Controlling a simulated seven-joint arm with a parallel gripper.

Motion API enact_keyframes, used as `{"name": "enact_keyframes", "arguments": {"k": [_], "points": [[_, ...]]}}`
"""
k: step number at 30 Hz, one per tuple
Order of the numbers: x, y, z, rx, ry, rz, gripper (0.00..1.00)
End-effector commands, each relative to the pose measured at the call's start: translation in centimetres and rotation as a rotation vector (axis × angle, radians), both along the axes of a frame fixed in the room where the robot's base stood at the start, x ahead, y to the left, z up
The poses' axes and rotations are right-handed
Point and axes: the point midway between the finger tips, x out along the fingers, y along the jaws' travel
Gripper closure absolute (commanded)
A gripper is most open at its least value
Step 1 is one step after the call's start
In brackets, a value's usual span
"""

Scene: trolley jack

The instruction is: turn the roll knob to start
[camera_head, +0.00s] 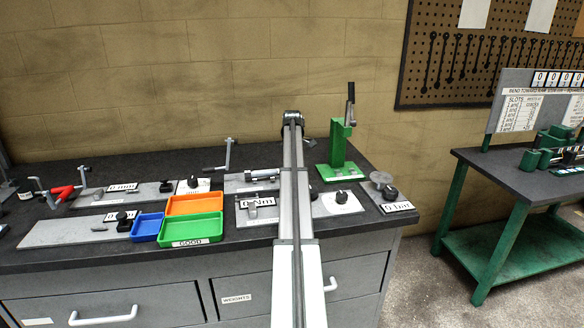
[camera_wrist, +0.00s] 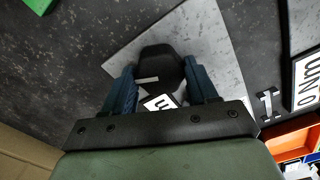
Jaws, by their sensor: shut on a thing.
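In the wrist view a black knob (camera_wrist: 158,62) sits on a light grey speckled plate (camera_wrist: 205,38). My gripper (camera_wrist: 160,76) has its two dark blue fingers on either side of the knob and is shut on it. A small white label (camera_wrist: 160,102) with partly hidden dark lettering lies close to the knob, between the fingers. In the head view my arm reaches over the bench, and the gripped knob and my fingertips are hidden or too small to tell.
A green press (camera_head: 338,152) stands right of my arm at the back. A plate with another dark knob (camera_head: 342,197) lies before it. Orange (camera_head: 194,204), green (camera_head: 192,230) and blue (camera_head: 147,227) trays lie to the left. Several fixtures crowd the bench (camera_head: 300,243).

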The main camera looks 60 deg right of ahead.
Motion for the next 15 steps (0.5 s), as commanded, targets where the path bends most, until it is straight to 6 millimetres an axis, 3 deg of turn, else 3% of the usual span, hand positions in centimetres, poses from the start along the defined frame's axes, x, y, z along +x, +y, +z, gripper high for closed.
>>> {"name": "enact_keyframes", "arguments": {"k": [15], "points": [[0.03,-0.02,0.04,-0.001,-0.001,0.358,0.73]]}}
